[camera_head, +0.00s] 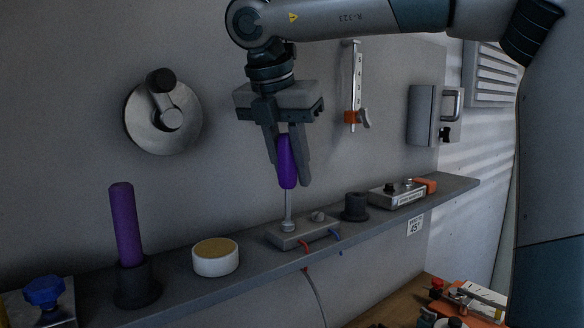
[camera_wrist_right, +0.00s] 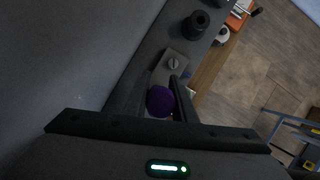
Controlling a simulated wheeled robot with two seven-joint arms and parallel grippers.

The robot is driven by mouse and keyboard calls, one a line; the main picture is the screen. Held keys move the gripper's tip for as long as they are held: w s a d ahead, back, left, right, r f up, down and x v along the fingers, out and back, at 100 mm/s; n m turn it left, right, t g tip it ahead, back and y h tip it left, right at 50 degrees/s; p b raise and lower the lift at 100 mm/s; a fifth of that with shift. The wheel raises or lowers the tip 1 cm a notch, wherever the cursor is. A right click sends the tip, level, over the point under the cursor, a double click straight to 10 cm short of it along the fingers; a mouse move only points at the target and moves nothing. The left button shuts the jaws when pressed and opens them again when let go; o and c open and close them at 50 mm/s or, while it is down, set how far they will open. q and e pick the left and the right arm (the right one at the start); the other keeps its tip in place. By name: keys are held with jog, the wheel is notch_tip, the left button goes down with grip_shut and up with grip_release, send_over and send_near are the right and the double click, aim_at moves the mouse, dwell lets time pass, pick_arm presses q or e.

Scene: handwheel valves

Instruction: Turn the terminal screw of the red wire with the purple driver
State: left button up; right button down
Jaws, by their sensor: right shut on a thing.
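My right gripper (camera_head: 289,180) is shut on the purple driver (camera_head: 286,160), held upright with its shaft pointing down. The driver's tip is at the left screw of the grey terminal block (camera_head: 290,238), the one by the red wire (camera_head: 305,246); contact is hard to tell. The other screw (camera_head: 318,216) is by the blue wire (camera_head: 334,236). In the right wrist view the purple handle (camera_wrist_right: 159,101) is between the fingers, and a slotted screw (camera_wrist_right: 173,63) shows on the block beyond. The driver hides its tip there. My left gripper is not in view.
On the shelf stand a larger purple cylinder in a black holder (camera_head: 125,240), a white round tub (camera_head: 215,257), an empty-looking black holder (camera_head: 356,207) and a grey box (camera_head: 397,194). A blue-knobbed valve (camera_head: 44,292) is at left. A crank disc (camera_head: 163,118) and a hanging gauge (camera_head: 355,90) are on the wall.

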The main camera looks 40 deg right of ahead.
jog(key=shift+n, duration=0.3)
jog(key=shift+r+p, duration=0.5)
jog(key=shift+r, duration=0.55)
dwell(0.6)
jog(key=shift+r+p, duration=1.9)
jog(key=shift+r, duration=0.6)
